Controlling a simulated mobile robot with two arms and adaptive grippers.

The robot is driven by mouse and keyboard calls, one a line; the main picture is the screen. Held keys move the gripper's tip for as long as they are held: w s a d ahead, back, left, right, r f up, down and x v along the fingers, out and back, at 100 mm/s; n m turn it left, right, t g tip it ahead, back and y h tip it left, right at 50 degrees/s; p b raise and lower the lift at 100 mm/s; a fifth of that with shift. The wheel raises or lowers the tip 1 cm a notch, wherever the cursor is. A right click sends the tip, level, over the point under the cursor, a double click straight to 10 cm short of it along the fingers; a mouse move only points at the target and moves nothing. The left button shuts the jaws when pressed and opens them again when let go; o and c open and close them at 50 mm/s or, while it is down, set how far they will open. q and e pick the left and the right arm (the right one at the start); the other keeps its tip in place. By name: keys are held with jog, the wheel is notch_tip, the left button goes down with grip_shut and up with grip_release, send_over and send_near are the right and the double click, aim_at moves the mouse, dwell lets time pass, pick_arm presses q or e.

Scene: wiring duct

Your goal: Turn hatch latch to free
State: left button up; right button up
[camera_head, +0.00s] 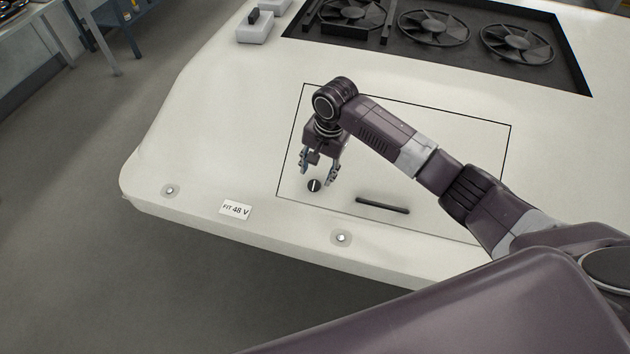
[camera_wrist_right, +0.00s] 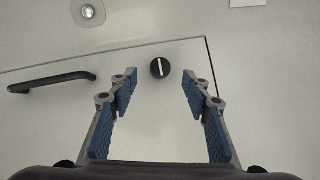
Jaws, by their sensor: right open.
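The hatch latch (camera_head: 314,185) is a small round black knob with a white slot line, near the lower left corner of the hatch. It also shows in the right wrist view (camera_wrist_right: 160,68), its line pointing nearly straight up the picture. The hatch (camera_head: 420,140) is a pale panel outlined by a thin dark seam, and its seam looks closed. My right gripper (camera_head: 319,171) is open and empty above the latch. In the right wrist view its blue-padded fingertips (camera_wrist_right: 158,90) stand on either side of the latch, apart from it. My left gripper is not in view.
A black bar handle (camera_head: 382,205) lies on the hatch, right of the latch. A "FIT 48 V" label (camera_head: 235,210) and two round bolts (camera_head: 170,190) are near the front edge. A recess with several fans (camera_head: 434,28) and a pale box (camera_head: 255,28) are at the back.

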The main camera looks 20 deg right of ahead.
aim_at(315, 184)
jog(key=shift+w+d+r, duration=0.2)
jog(key=shift+w+d, duration=0.05)
jog(key=shift+w, duration=0.05)
jog(key=shift+f+m, duration=0.25)
jog(key=shift+m, duration=0.05)
jog(key=f, duration=0.7)
jog(key=shift+w+a, duration=0.35)
jog(key=shift+w, duration=0.05)
jog(key=c, duration=1.2)
jog(key=shift+o, duration=0.2)
